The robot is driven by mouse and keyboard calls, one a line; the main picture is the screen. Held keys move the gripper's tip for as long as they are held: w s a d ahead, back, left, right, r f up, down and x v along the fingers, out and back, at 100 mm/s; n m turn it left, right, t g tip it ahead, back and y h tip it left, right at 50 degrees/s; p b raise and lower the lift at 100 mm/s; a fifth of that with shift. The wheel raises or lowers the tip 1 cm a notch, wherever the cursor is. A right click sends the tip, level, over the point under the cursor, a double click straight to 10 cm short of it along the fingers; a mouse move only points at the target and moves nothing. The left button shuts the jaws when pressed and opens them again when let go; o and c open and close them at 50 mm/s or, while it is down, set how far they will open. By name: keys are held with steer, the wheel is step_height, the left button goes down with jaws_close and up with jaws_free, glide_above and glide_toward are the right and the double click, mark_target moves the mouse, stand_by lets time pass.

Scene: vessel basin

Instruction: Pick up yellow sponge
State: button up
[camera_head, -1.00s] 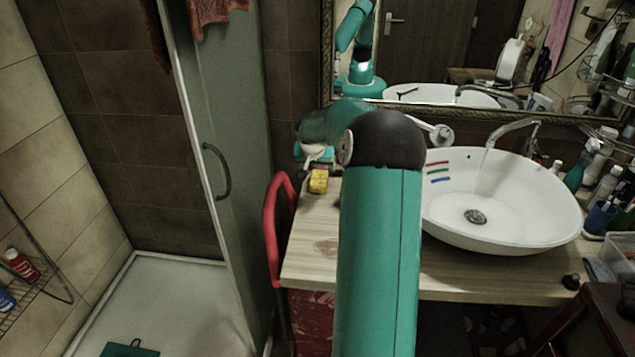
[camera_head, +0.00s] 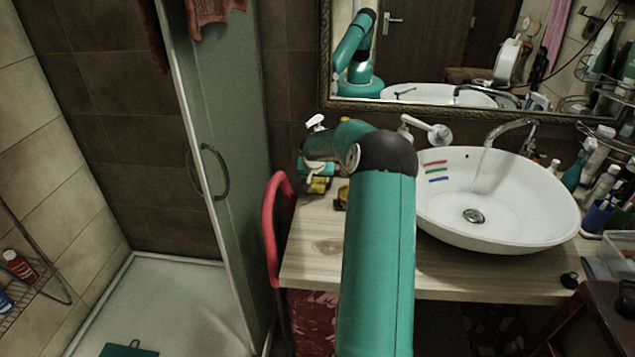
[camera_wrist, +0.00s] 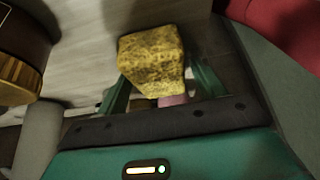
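The yellow sponge (camera_head: 318,186) is at the left end of the wooden counter, partly covered by my gripper (camera_head: 318,178). In the wrist view the sponge (camera_wrist: 152,58) is in the upper middle, with a rough, speckled face. My green fingers (camera_wrist: 160,88) stand on either side of it and look spread apart. A narrow gap shows at the right finger; contact on the left is hard to tell. A small pink thing shows just below the sponge, and I cannot tell what it is.
A brown round object (camera_wrist: 22,60) stands close on the left in the wrist view. The red chair (camera_head: 272,230) is beside the counter's left edge. The white basin (camera_head: 500,205) with running tap is to the right. The front counter (camera_head: 315,262) is clear.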

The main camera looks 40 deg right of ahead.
steer(key=c, duration=0.8)
steer(key=shift+r, duration=0.6)
step_height(320, 180, up, 2)
steer(key=shift+r, duration=0.2)
steer(key=s+a+r, duration=0.9)
steer(key=s, duration=0.1)
steer(key=shift+a+r, duration=0.2)
steer(key=shift+a, duration=0.1)
steer(key=shift+s, duration=0.1)
